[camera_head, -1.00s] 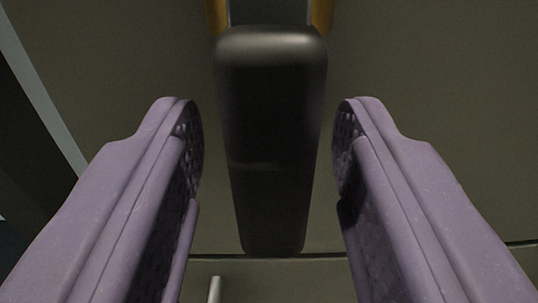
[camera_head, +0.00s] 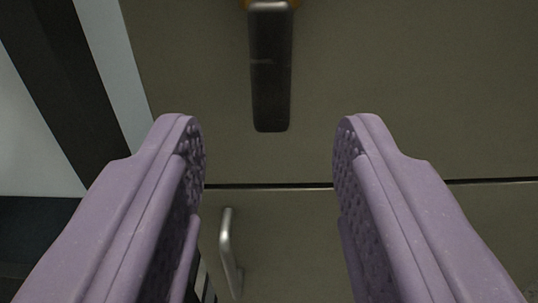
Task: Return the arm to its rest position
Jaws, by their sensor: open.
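My gripper (camera_head: 269,135) has two purple fingers with textured inner pads. They stand wide apart with nothing between them. A dark, rounded block-like piece (camera_head: 270,85) with an orange part at its top lies beyond the fingertips, at the upper middle. The fingers are clear of it. The rest of my arm is hidden.
A grey-brown panelled surface (camera_head: 440,90) fills most of the view, with a dark seam across it. A pale metal handle (camera_head: 227,250) is on the lower panel. At the left are a dark strip (camera_head: 55,80) and pale bands.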

